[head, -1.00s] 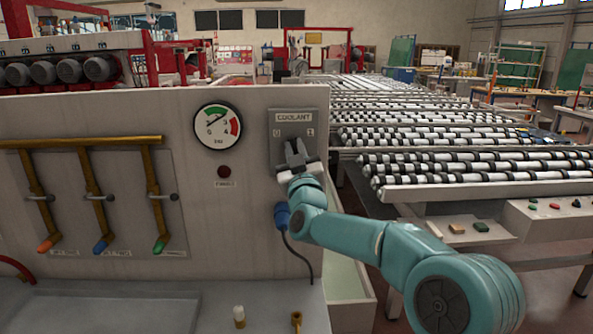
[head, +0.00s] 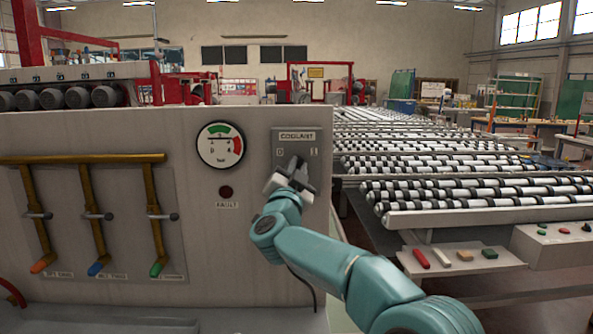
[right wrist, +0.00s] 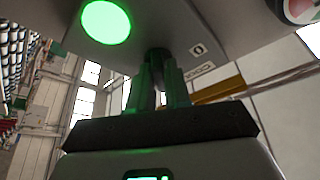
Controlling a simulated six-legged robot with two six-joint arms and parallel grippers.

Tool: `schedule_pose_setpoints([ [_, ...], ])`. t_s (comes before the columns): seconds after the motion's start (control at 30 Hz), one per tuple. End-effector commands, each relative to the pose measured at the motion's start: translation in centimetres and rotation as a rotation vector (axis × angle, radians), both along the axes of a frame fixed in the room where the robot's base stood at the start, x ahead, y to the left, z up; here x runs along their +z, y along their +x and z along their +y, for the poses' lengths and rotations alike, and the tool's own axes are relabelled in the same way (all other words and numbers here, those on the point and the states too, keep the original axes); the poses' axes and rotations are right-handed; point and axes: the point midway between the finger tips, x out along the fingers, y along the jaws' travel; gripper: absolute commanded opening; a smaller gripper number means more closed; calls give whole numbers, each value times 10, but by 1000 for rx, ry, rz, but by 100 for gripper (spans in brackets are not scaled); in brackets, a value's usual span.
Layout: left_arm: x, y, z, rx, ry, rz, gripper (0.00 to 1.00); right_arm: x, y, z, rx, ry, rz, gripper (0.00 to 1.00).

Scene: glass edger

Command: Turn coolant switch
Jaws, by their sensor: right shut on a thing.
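The coolant switch panel (head: 297,140) is a grey plate labelled COOLANT, with a 0 mark at left and a 1 mark at right, on the machine's front. My right gripper (head: 297,164) is at the panel below the label, its body tilted. In the right wrist view, the fingers (right wrist: 165,78) are shut on the dark switch knob (right wrist: 158,56), which is mostly hidden between them. A green lamp (right wrist: 105,22) is lit beside the knob in that view. The gripper hides the lower panel in the head view. My left gripper is not in view.
A round gauge (head: 220,146) sits left of the panel, above a dark red FAULT lamp (head: 226,192). Brass pipes (head: 82,159) with valve levers are farther left. A roller conveyor (head: 450,189) lies to the right. Coloured blocks lie on a ledge at the lower right.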

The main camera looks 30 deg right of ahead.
Motion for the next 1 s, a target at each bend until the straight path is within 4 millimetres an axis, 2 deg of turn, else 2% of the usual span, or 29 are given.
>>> schedule_pose_setpoints([
  [0.03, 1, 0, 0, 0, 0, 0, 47, 5, -1, 0, -1, 16, -20, 0],
  [0.3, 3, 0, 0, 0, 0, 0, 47, 4, -1, -1, -3, 93, -65, 0],
  [0.83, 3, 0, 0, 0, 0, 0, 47, 5, -1, -1, -3, 110, -76, 0],
  [0.87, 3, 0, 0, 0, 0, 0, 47, 5, -1, -1, -3, 110, -76, 24],
  [0.9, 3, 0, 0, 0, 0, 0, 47, 4, -1, -1, -3, 110, -76, 37],
  [1.0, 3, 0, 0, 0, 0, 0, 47, 3, -1, 0, -2, 110, -74, 38],
])
